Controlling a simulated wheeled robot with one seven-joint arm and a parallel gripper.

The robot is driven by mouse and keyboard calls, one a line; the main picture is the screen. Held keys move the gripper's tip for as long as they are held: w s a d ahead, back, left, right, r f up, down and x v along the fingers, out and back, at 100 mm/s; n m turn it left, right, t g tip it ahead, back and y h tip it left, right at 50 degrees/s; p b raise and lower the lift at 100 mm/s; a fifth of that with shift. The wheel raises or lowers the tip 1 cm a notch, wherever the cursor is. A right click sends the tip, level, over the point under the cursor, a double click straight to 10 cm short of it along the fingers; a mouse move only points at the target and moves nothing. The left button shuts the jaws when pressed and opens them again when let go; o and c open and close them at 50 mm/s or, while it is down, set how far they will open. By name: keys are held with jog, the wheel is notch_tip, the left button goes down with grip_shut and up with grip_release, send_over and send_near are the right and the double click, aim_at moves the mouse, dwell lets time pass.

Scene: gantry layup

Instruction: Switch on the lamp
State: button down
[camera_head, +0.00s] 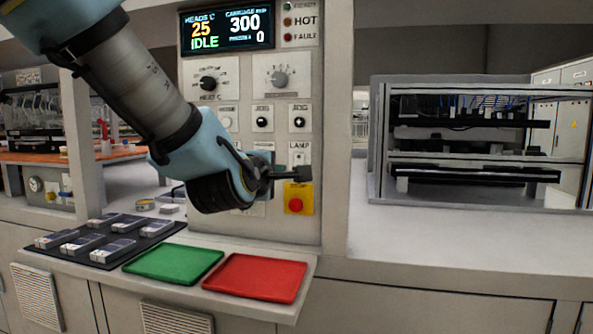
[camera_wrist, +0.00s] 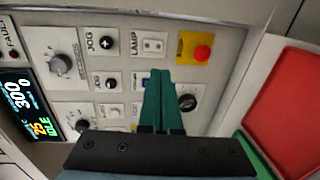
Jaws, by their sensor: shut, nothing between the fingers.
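The lamp switch (camera_head: 299,158) is a small switch on a white plate labelled LAMP, on the grey control panel in the head view. It also shows in the wrist view (camera_wrist: 152,44), where the panel appears turned. My gripper (camera_head: 300,174) is shut and empty in front of the panel, its tip just below the lamp plate in the head view. In the wrist view my two fingers (camera_wrist: 158,82) lie together, and their tips appear a little short of the lamp plate. I cannot tell whether they touch the panel or which way the switch is set.
A red button (camera_head: 295,205) on a yellow plate sits just below the lamp switch. JOG knobs (camera_head: 262,121) and larger dials (camera_head: 280,79) are nearby; the display (camera_head: 227,26) reads IDLE. A green tray (camera_head: 173,263), a red tray (camera_head: 256,277) and a black mat (camera_head: 75,254) with several packs lie below.

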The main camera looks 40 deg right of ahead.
aim_at(299, 161)
jog(key=p+x, duration=0.5)
jog(key=x, duration=0.9)
dwell(0.4)
jog(key=shift+w+d+f+b, duration=0.1)
jog(key=shift+d+b, duration=0.05)
jog(key=shift+b, duration=0.65)
